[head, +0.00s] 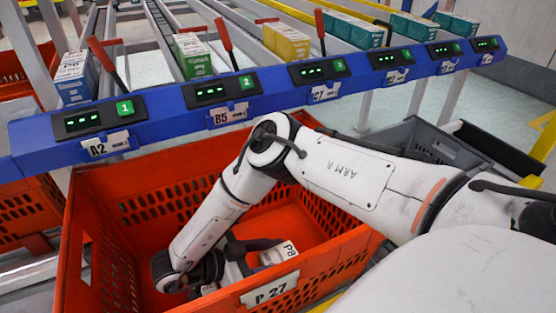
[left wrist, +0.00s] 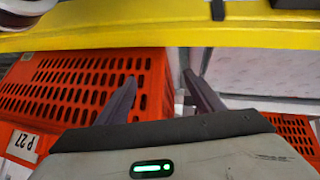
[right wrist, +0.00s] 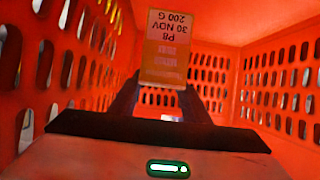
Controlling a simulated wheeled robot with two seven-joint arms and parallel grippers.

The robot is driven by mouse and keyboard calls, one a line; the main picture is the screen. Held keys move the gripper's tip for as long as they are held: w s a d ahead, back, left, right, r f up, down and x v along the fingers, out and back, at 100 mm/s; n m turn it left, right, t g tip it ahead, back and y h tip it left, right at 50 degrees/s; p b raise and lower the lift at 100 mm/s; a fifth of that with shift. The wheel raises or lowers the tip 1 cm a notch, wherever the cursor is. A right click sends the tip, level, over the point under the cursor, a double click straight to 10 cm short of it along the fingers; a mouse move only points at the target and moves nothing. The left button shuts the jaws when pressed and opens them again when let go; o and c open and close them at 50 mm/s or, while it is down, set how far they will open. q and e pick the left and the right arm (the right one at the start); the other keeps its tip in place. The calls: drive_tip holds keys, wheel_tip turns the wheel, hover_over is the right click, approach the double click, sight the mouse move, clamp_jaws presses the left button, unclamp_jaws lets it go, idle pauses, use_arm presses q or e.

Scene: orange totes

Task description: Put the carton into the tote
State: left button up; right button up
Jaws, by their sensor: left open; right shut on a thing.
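The orange tote (head: 345,258) labelled P 27 stands below the blue rail, its wall also showing in the left wrist view (left wrist: 75,65). My right arm reaches down into it. My right gripper (head: 248,250) is inside, low between the walls, shut on the carton. The carton's printed end (head: 285,252), with "P8", shows in the head view. In the right wrist view the carton (right wrist: 165,48) stands out between the fingertips, its text upside down. Whether it touches the tote floor is hidden. My left gripper (left wrist: 158,82) is open and empty, outside the tote.
A blue rail (head: 165,115) with green displays runs behind the tote, with several cartons (head: 192,58) on sloping lanes above it. A grey tote (head: 425,140) stands at right. A yellow bar (left wrist: 150,36) crosses the left wrist view.

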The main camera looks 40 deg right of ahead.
drive_tip(key=shift+f, duration=0.35)
drive_tip(key=o, duration=1.2)
use_arm(q)
drive_tip(key=shift+w+d+r, duration=0.1)
drive_tip(key=shift+d+r, duration=0.1)
drive_tip(key=shift+r, duration=0.2)
